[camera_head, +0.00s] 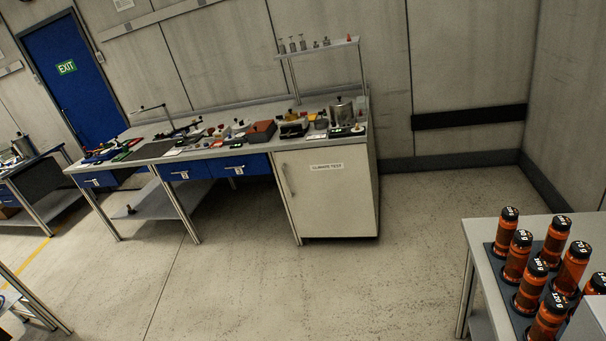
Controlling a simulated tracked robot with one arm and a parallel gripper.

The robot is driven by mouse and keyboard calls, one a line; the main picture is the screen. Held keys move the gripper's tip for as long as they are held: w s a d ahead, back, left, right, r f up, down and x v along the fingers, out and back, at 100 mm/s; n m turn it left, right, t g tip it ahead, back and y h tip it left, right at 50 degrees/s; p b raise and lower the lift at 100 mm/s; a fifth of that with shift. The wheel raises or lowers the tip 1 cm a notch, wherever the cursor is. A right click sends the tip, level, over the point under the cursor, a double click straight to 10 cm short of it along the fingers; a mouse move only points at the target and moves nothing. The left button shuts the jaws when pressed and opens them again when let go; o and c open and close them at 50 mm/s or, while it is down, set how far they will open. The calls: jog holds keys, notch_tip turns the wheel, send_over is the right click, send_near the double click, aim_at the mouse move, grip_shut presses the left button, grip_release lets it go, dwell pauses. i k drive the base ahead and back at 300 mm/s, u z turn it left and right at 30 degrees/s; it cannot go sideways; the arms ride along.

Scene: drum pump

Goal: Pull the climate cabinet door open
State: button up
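The climate cabinet door (330,200) is a pale, closed panel under the right end of the long workbench. It carries a white label reading "CLIMATE TEST" (326,167) near its top. A slim vertical handle (289,181) shows near the door's left edge. The cabinet stands some way off across the floor. My gripper is not in view, so I cannot see whether it is open or shut.
The workbench (222,152) holds many small items and has blue drawers (243,168) left of the cabinet. A table (480,262) with several orange bottles (518,252) stands at the near right. Open floor (270,285) lies before the cabinet. A blue exit door (72,82) is at the far left.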

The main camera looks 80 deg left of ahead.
aim_at(328, 189)
jog(key=z, duration=0.3)
jog(key=i, duration=0.2)
jog(key=u, duration=3.2)
jog(key=i, duration=2.85)
jog(key=z, duration=1.95)
